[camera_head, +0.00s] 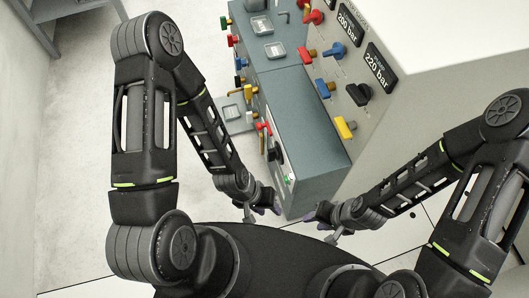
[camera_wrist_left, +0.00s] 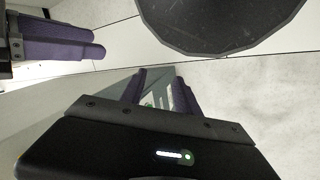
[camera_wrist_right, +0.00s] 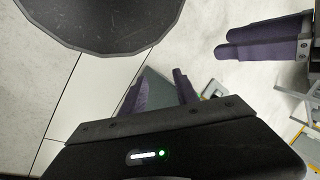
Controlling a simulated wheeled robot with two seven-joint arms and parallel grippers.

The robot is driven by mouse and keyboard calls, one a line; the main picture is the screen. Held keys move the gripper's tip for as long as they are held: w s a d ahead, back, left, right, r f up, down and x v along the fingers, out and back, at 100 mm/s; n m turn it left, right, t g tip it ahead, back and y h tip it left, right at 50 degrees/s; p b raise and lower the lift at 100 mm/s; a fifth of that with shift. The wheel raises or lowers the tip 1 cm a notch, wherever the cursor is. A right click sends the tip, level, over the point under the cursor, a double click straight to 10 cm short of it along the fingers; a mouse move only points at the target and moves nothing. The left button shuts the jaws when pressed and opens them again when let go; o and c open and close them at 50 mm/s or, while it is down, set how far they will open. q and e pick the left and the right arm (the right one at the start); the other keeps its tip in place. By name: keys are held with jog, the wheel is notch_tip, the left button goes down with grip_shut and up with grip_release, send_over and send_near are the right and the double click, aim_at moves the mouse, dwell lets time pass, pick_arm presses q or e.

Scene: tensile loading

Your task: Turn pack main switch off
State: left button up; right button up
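A blue-grey cabinet (camera_head: 312,125) stands in front of me. Its near side carries a pale panel with a black switch (camera_head: 275,154), a red knob (camera_head: 264,128) and a small green light (camera_head: 290,179). The black switch may be the pack main switch; no label is readable. My left gripper (camera_head: 264,207) is below this panel, apart from it. Its purple fingers are spread and empty in the left wrist view (camera_wrist_left: 160,92). My right gripper (camera_head: 318,216) is to the right, near the cabinet's lower corner. Its fingers are also spread and empty in the right wrist view (camera_wrist_right: 160,90).
A light grey console (camera_head: 420,70) on the right carries coloured levers and displays reading 200 bar (camera_head: 348,22) and 220 bar (camera_head: 379,68). Several coloured valves line the cabinet's left side. The pale floor (camera_head: 80,140) at left is clear.

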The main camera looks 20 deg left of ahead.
pick_arm(q)
notch_tip(320, 180, down, 12)
jog(key=w+d+n+g+h+b, duration=0.2)
jog(key=n+h+b, duration=0.2)
jog(key=n+b, duration=0.6)
jog(key=w+f+n+t+h+b, duration=0.25)
jog(key=w+b, duration=0.25)
jog(key=b, duration=0.4)
jog(key=w+a+r+n+t+h+b, duration=0.1)
jog(key=w+a+n+t+b, duration=0.3)
jog(key=a, duration=0.4)
jog(key=w+a+r+n+t+h+b, duration=0.2)
jog(key=w+a+n+t+h+b, duration=0.1)
jog(key=w+a+n+t+b, duration=0.1)
jog(key=w+a+n+b, duration=0.1)
jog(key=w+a+n, duration=0.1)
jog(key=w+a, duration=0.1)
jog(key=shift+w+a+t, duration=0.15)
jog(key=shift+a+t, duration=0.2)
jog(key=shift+a, duration=0.2)
jog(key=shift+h+b, duration=0.25)
jog(key=shift+b, duration=0.05)
